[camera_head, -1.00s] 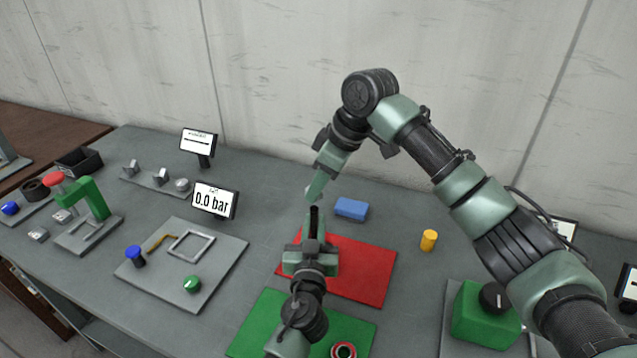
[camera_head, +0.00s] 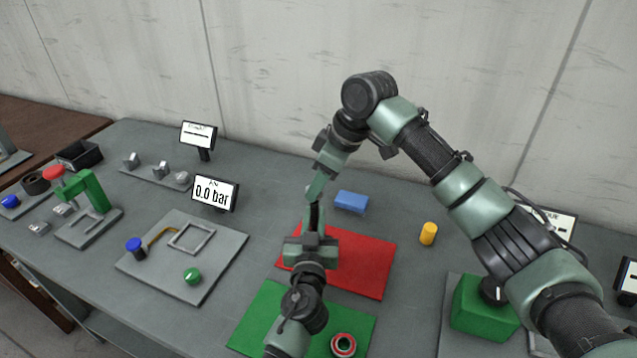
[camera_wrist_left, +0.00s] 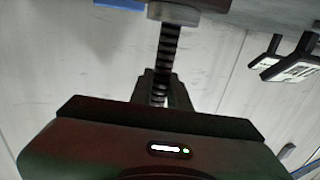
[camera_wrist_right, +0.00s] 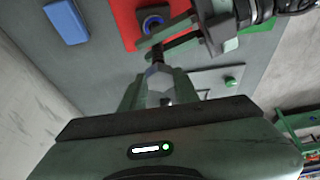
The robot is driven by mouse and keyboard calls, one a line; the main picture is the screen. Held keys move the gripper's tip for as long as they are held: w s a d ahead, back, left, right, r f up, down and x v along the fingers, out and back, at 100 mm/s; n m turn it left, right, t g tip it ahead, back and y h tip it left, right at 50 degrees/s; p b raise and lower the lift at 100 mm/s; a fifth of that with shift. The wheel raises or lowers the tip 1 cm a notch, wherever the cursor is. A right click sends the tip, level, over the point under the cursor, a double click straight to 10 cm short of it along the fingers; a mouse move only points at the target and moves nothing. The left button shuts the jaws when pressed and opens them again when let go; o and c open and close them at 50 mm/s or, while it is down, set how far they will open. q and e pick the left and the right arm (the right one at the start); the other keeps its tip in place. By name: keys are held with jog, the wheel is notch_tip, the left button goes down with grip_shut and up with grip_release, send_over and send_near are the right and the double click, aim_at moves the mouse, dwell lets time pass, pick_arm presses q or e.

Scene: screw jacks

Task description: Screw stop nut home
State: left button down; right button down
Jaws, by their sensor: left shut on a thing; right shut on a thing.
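A dark threaded rod (camera_wrist_left: 168,55) stands between my left gripper's fingers (camera_wrist_left: 160,90), with a wide grey disc (camera_wrist_left: 185,12) at its far end. My left gripper (camera_head: 314,212) is shut on the rod above the red mat. My right gripper (camera_head: 315,188) comes from the right, just above the left one. In the right wrist view it is shut on a grey hex nut (camera_wrist_right: 159,82), in line with the rod. How far the nut sits on the thread is hidden. A dark round part with a blue ring (camera_wrist_right: 152,21) shows on the red mat.
The red mat (camera_head: 365,265) and green mat (camera_head: 255,325) lie near my grippers. A red-rimmed ring (camera_head: 343,345) is on the green mat. A blue block (camera_head: 351,201), yellow cylinder (camera_head: 428,233) and green box (camera_head: 480,308) stand nearby. A display (camera_head: 214,193) reads 0.0 bar.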

jog(key=shift+f, duration=0.55)
